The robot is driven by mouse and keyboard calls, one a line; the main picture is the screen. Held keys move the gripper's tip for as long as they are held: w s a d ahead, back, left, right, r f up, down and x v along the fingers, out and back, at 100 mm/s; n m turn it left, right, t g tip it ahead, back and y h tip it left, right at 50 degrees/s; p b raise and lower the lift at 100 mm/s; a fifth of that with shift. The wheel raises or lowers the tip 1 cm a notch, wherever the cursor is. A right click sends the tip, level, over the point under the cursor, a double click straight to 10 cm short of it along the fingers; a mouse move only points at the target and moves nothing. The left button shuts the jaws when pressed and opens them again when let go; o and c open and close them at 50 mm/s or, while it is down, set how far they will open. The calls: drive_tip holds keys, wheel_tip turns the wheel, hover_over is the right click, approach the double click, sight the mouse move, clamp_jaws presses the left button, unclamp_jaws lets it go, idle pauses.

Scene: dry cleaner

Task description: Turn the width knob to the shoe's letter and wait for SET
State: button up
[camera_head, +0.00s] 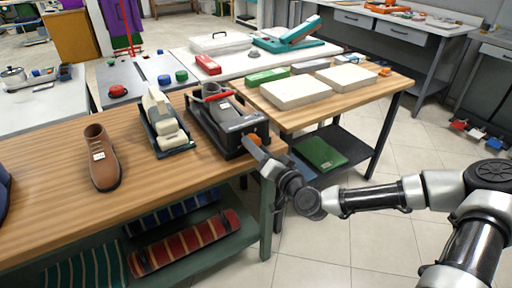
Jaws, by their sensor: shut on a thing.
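A brown shoe (107,171) stands on the wooden workbench at left, with a small white label on it; its letter is too small to read. A black machine (228,122) with a red lever stands at the bench's right end. An orange knob (252,139) shows at its front right corner, partly covered by my gripper. My gripper (256,146) reaches in from the right and is shut on the orange knob. I cannot read the knob's setting or any SET display from this view.
Rolled striped textiles (185,245) lie on the shelf below.

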drive_tip(key=m, duration=0.5)
drive_tip(key=shift+m, duration=0.3)
idle(0.4)
drive_tip(key=o, duration=1)
drive_tip(key=shift+o, duration=0.2)
drive_tip(key=p+v, duration=0.4)
drive_tip(key=v, duration=1.3)
drive_tip(key=shift+s+d+p, duration=0.2)
drive_tip(key=shift+p, duration=0.1)
